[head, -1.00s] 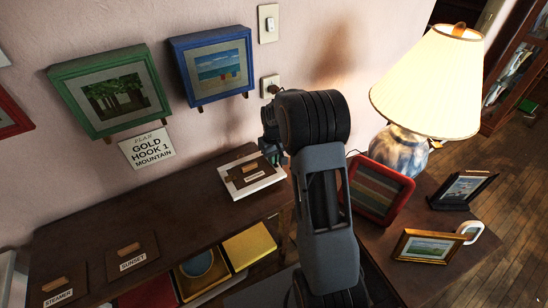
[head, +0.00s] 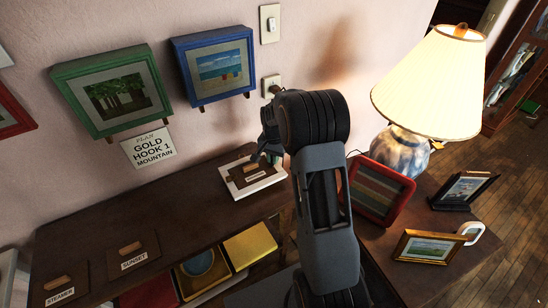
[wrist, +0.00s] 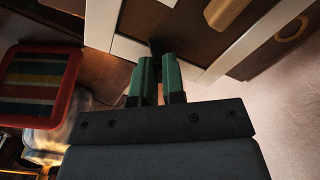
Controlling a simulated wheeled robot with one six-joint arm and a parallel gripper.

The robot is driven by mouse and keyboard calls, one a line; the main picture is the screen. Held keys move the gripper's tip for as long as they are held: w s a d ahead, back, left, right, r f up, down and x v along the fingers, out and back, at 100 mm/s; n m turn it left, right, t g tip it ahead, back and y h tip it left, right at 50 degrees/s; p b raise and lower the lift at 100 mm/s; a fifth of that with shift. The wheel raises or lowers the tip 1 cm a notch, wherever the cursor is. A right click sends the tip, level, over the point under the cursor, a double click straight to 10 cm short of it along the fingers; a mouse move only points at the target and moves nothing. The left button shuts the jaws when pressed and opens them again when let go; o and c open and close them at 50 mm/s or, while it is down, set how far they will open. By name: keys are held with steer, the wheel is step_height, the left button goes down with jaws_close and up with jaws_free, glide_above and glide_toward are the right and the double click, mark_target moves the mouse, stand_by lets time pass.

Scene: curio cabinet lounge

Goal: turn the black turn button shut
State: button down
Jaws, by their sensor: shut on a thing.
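A white frame (head: 234,187) lies face down on the dark cabinet top, with a brown back panel (head: 240,174) and a small label. The white frame also shows in the wrist view (wrist: 128,50). My gripper (head: 262,158) is low at the frame's back edge. In the wrist view its two green fingertips (wrist: 159,66) are close together at the border of the frame. They are shut on a small dark piece (wrist: 155,46), which seems to be the black turn button. The fingers hide most of it, so its exact angle cannot be told.
A red striped frame (head: 381,191) stands right of my arm, near the lamp (head: 428,85). Two small framed pictures (head: 428,246) (head: 464,190) stand farther right. Green (head: 113,92) and blue (head: 213,65) frames hang on the wall. The cabinet top's middle (head: 185,205) is clear.

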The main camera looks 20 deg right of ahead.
steer(key=m, duration=0.3)
steer(key=shift+w+m, duration=0.1)
steer(key=shift+m, duration=0.2)
steer(key=shift+w+m, duration=0.1)
steer(key=shift+m, duration=1.7)
steer(key=c, duration=1.2)
jaws_free()
steer(key=shift+r, duration=0.1)
step_height(320, 180, up, 14)
steer(key=shift+f+p, duration=0.2)
steer(key=shift+p, duration=0.15)
